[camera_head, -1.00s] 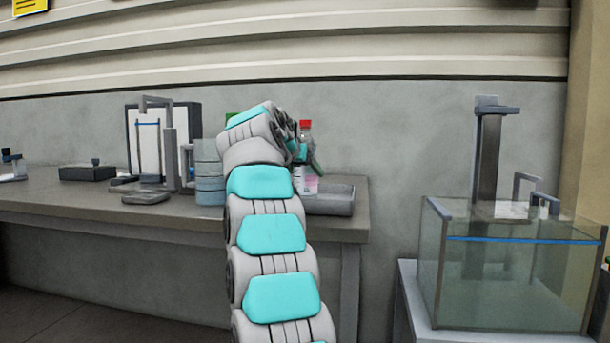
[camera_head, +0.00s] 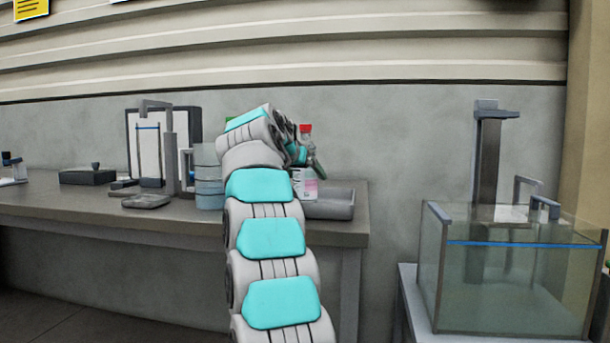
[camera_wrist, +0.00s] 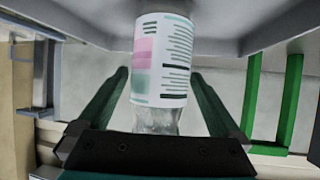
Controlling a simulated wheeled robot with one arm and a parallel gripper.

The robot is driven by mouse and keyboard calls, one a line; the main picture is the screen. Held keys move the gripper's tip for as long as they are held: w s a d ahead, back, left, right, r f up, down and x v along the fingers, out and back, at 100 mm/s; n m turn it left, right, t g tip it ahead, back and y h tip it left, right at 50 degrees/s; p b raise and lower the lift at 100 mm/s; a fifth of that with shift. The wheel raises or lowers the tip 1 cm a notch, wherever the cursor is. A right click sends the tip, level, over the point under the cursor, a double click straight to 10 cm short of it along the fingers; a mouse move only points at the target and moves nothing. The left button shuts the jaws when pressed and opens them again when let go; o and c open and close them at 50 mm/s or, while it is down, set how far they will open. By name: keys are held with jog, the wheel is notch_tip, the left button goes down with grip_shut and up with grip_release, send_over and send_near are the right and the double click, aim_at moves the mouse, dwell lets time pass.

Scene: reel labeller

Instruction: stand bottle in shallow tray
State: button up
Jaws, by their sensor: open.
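The bottle has a red cap (camera_head: 305,128) and a white and pink label (camera_head: 305,184), and looks upright at the tray's left side in the head view. My arm hides part of it. The shallow grey tray (camera_head: 335,205) is near the table's right end. My gripper (camera_head: 312,160) is at the bottle's upper part. In the wrist view my gripper (camera_wrist: 157,88) is open, with a green finger on each side of the bottle (camera_wrist: 162,60) and a gap showing beside the label. The bottle's base is out of frame there, so its contact with the tray cannot be told.
Stacked blue-grey containers (camera_head: 209,175) stand left of my arm. A framed stand (camera_head: 165,150) and a dark box (camera_head: 88,175) are farther left. A green frame (camera_wrist: 270,105) shows in the wrist view. A glass tank (camera_head: 510,280) stands to the right, apart from the table (camera_head: 150,225).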

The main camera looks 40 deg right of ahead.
jog(key=v, duration=1.1)
jog(key=shift+s+a, duration=0.2)
jog(key=shift+a, duration=0.1)
jog(key=shift+d+r, duration=0.1)
jog(key=shift+r, duration=0.05)
